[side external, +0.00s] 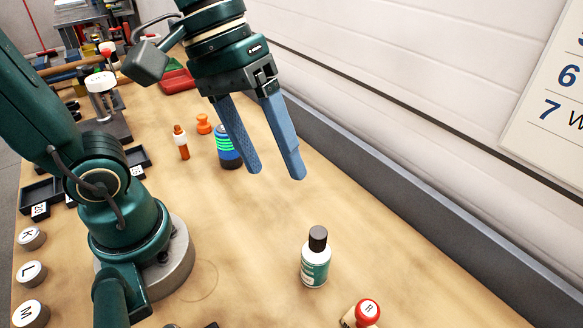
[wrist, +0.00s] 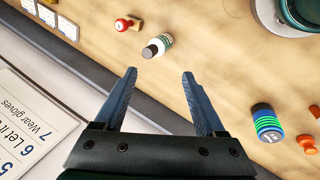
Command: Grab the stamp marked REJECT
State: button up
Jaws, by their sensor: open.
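A stamp with a red round knob (side external: 367,311) stands at the bottom edge of the side view, partly cut off. A small pale mark shows on its knob, but I cannot read the word REJECT. It also shows near the top of the wrist view, as a red-knobbed stamp (wrist: 127,23). My gripper (side external: 276,172) is open and empty, high above the bench and well apart from this stamp. In the wrist view the gripper (wrist: 158,73) has its fingers spread, with the stamp beyond the tips.
A white-and-green bottle with a dark cap (side external: 315,258) stands near the stamp. A grey ledge (side external: 400,175) runs along the wall.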

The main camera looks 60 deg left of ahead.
jog(key=w+d+g+h, duration=0.1)
jog(key=d, duration=0.1)
jog(key=w+d+n+g+h, duration=0.1)
jog(key=d+g, duration=0.1)
jog(key=w+d+n+g+h, duration=0.1)
jog(key=w+d, duration=0.1)
jog(key=shift+f, duration=0.35)
jog(key=w+d+f+n+g+h, duration=0.2)
jog(key=w+d+f+g, duration=0.1)
jog(key=d, duration=0.1)
jog(key=n+g+h, duration=0.2)
send_near(369, 309)
jog(key=d+r, duration=0.1)
jog(key=d, duration=0.2)
jog(key=shift+g, duration=0.7)
jog(key=f, duration=0.1)
jog(key=s+f, duration=0.1)
jog(key=d+f, duration=0.1)
jog(key=f, duration=0.1)
jog(key=shift+s, duration=0.25)
jog(key=shift+s+f, duration=0.15)
jog(key=shift+s, duration=0.05)
jog(key=shift+x, duration=2.5)
grip_shut()
